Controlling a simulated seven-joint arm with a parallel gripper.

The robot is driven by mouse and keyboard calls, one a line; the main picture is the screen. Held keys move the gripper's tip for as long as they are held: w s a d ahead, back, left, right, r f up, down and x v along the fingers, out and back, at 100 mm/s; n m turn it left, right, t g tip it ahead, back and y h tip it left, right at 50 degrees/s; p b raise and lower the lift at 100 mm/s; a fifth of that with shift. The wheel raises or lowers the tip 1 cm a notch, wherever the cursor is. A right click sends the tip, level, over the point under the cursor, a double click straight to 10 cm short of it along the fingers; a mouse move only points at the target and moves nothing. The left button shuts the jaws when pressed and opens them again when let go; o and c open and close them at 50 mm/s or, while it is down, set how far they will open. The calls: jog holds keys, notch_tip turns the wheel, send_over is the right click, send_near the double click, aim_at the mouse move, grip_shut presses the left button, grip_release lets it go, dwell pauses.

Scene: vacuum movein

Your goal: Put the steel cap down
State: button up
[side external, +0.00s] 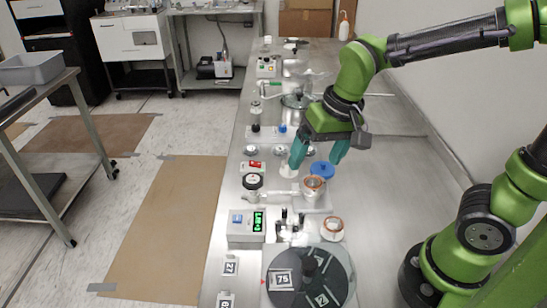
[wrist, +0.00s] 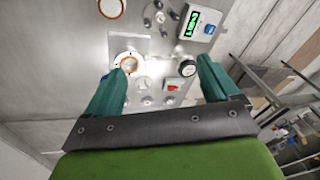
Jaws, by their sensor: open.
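My gripper (side external: 318,160) has its teal fingers apart over the bench, just behind an open port (side external: 314,184) with a copper-coloured ring. Nothing shows held between the fingertips (wrist: 163,66). A blue disc (side external: 322,170) lies below the fingers, by the port. Several small round steel pieces stand in a row behind, one of them at the left (side external: 250,150); I cannot tell which piece is the steel cap. In the wrist view the port (wrist: 127,63) is beside the left finger, partly covered by it.
A round black tray (side external: 340,275) with numbered tags is at the front. Another copper-ringed piece (side external: 332,229) sits before the port. The bench right of the port is clear.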

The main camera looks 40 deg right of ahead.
jog(key=s+d+r+t, duration=0.3)
jog(key=s+r+t, duration=0.1)
jog(key=s+r, duration=0.1)
jog(key=shift+s+d+t+y, duration=0.3)
jog(key=shift+s+d, duration=0.05)
jog(key=shift+s, duration=0.1)
jog(key=shift+r, duration=0.1)
dwell(0.9)
